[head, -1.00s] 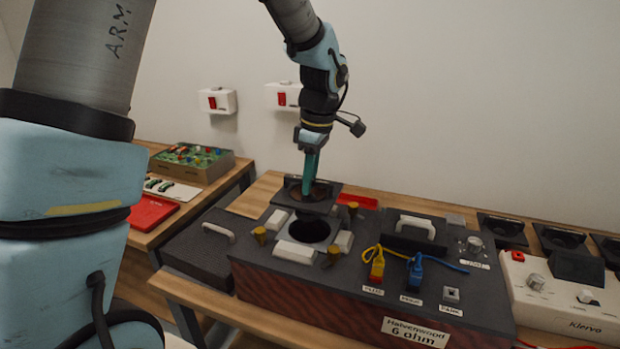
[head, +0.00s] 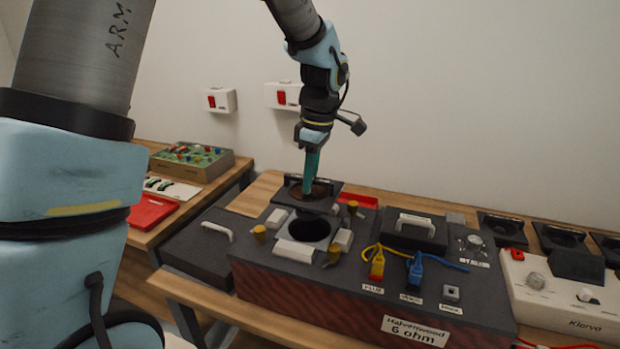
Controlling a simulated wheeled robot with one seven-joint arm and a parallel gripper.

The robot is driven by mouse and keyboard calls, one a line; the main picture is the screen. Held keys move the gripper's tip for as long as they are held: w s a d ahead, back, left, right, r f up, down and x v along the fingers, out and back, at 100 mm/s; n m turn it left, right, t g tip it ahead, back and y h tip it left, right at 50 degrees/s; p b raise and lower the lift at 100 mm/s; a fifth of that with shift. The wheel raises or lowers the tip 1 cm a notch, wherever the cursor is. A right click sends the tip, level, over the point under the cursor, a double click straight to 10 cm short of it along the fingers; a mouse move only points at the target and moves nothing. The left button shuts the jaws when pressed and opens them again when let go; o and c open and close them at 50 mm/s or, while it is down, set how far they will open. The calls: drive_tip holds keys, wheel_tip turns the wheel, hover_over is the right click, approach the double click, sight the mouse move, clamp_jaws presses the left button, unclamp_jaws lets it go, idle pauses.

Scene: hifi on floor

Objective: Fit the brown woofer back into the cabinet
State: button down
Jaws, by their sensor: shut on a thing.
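The cabinet (head: 300,296) is a long dark box with a reddish wood-grain front, labelled "Halvenwood 6 ohm". A round dark opening (head: 308,229) shows in its top, with pale blocks and brass-coloured knobs around it. The woofer (head: 318,204) has a square dark frame and a brown cone. My gripper (head: 309,188) points down from above and is shut on the woofer. The woofer is at the far side of the opening and overlaps its far edge in the picture. I cannot tell how high it is above the cabinet top.
A yellow plug (head: 377,268) and a blue plug (head: 414,271) with cables stand on the cabinet, right of the opening. A black block with a pale handle (head: 416,223) is behind them. A white device (head: 560,300) stands at right, and a red tray (head: 152,212) lies at left.

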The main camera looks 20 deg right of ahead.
sight(310, 213)
drive_tip(key=shift+f, duration=0.1)
drive_tip(key=shift+f+b, duration=3.3)
drive_tip(key=shift+f, duration=1.15)
drive_tip(key=c, duration=0.7)
unclamp_jaws()
drive_tip(key=shift+f, duration=0.1)
drive_tip(key=r, duration=0.3)
drive_tip(key=r+b, duration=0.1)
drive_tip(key=r, duration=0.3)
drive_tip(key=s+d+r, duration=0.1)
drive_tip(key=r, duration=0.2)
drive_tip(key=shift+r+b, duration=0.4)
